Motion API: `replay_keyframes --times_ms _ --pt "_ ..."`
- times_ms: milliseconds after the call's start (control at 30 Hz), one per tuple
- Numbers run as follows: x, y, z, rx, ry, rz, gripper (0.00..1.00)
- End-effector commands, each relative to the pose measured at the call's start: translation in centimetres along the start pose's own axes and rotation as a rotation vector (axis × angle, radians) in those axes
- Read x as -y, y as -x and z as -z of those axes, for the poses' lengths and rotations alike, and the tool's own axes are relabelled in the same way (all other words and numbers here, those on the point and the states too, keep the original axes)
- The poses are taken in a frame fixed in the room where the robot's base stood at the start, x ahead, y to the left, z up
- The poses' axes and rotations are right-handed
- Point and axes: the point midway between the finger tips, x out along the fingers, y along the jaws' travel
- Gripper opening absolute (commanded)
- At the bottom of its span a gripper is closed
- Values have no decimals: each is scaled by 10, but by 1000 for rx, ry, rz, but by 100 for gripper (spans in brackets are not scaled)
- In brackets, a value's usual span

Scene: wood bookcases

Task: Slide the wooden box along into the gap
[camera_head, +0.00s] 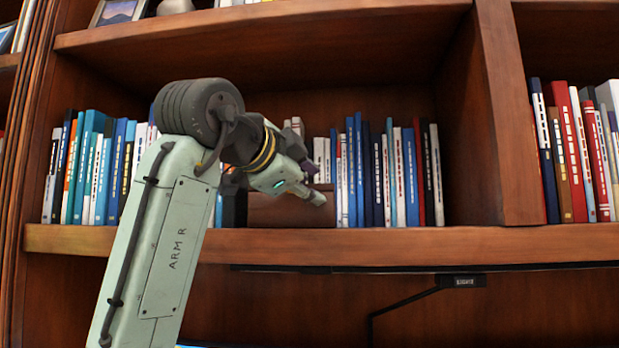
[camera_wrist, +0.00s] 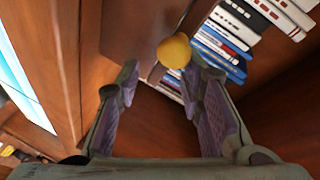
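The wooden box (camera_head: 295,210) is a plain brown box on the middle shelf, among the books. My arm hides its left part in the head view. In the wrist view a brown face (camera_wrist: 135,32), which looks like the box, lies ahead of the fingers. A round yellow knob (camera_wrist: 174,51) shows beside that face. My gripper (camera_head: 315,184) is in front of the box's upper part. In the wrist view my gripper (camera_wrist: 161,70) is open, its two fingers apart, with the knob just beyond and between the tips. I cannot tell whether either finger touches anything.
A row of books (camera_head: 385,175) stands right of the box, with bare shelf between it and the upright divider (camera_head: 508,120). More books (camera_head: 90,170) stand left, behind my arm. The shelf's front edge (camera_head: 400,245) runs below. Open room lies above the books.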

Motion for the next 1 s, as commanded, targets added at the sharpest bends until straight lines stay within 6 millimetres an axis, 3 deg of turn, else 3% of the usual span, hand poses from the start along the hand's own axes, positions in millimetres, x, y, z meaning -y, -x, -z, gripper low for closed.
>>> replay_keyframes --times_ms 33,300,633,767,1000 --pt "-5 -6 -13 22 17 -20 28" --pt "-6 -6 -12 19 15 -22 45" --pt "-5 -2 -10 15 12 -20 45" --pt "-4 13 -8 13 10 -18 45" --pt "-2 66 -5 10 7 -12 45"
